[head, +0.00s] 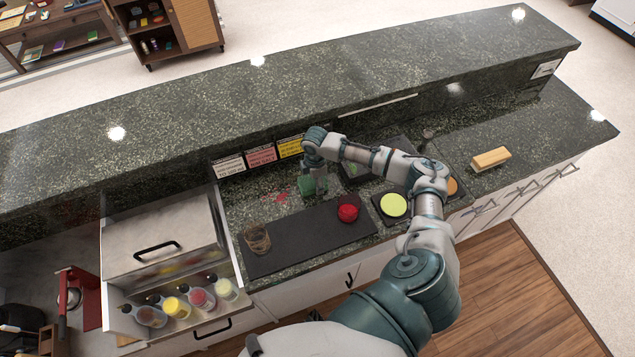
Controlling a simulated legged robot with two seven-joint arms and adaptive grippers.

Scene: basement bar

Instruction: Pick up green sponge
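A small green block that looks like the green sponge (306,187) is on the dark stone counter, just behind the black mat. My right arm reaches in from the lower right and bends over the counter. My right gripper (316,184) points down at the green block, right over or against it. The fingertips are small and partly merge with the green block, so I cannot tell whether they are closed on it. My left gripper is not in view.
A black mat (300,238) bears a glass (257,239) and a red round item (348,213). A yellow-green disc (393,205) lies to the right. A raised ledge (250,110) runs behind. An open drawer (190,315) holds several bottles. A tan block (490,158) lies far right.

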